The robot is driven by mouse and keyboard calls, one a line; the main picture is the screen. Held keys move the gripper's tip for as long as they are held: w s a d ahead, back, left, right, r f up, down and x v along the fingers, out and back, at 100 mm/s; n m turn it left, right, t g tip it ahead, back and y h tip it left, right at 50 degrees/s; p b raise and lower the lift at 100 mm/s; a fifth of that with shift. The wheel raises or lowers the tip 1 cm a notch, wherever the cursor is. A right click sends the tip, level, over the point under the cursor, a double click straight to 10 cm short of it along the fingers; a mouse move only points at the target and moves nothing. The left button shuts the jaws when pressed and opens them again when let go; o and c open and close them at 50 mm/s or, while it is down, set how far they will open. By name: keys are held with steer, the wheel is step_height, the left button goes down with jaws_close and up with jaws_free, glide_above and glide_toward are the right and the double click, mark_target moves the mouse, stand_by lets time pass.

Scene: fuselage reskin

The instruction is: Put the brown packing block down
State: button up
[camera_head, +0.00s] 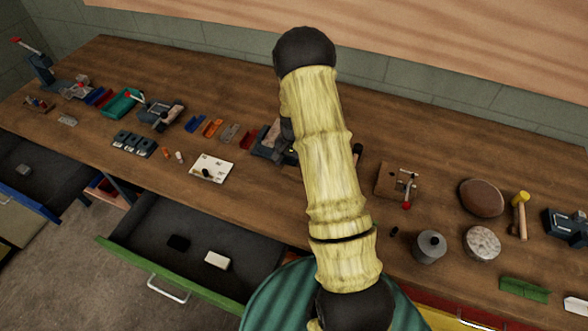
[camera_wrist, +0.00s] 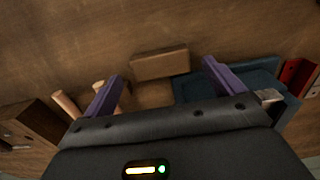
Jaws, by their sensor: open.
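The brown packing block (camera_wrist: 160,63) shows in the wrist view as a plain box, just beyond and between the fingertips. It looks apart from both purple fingers. My gripper (camera_wrist: 163,73) is open, with a finger on either side and clear room between them. A lighter brown patch (camera_wrist: 153,96) lies nearer, between the fingers; I cannot tell what it is. Whether the block rests flat on the bench is hard to tell in this dim view. In the head view my arm hides my gripper, and I cannot make out the block.
A blue-grey fixture (camera_wrist: 245,83) sits close by the right finger, with a red part (camera_wrist: 298,76) beyond it. Tan cylinders (camera_wrist: 66,104) and a wooden block (camera_wrist: 28,125) lie left. A drawer (camera_head: 190,222) stands open. The wooden bench (camera_head: 230,85) is clear toward the back.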

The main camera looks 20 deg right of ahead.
mark_target(294, 172)
step_height(294, 172, up, 9)
steer(key=b, duration=0.2)
stand_by(0.3)
steer(key=s+a+r+n+t, duration=0.1)
steer(key=s+a+r+n, duration=0.3)
steer(key=s, duration=0.5)
steer(key=s+a+r+n+t, duration=0.1)
steer(key=s+a+r+n, duration=0.4)
steer(key=s, duration=0.5)
steer(key=shift+a+r+t, duration=0.3)
steer(key=shift+a+r, duration=0.1)
steer(key=shift+a, duration=0.65)
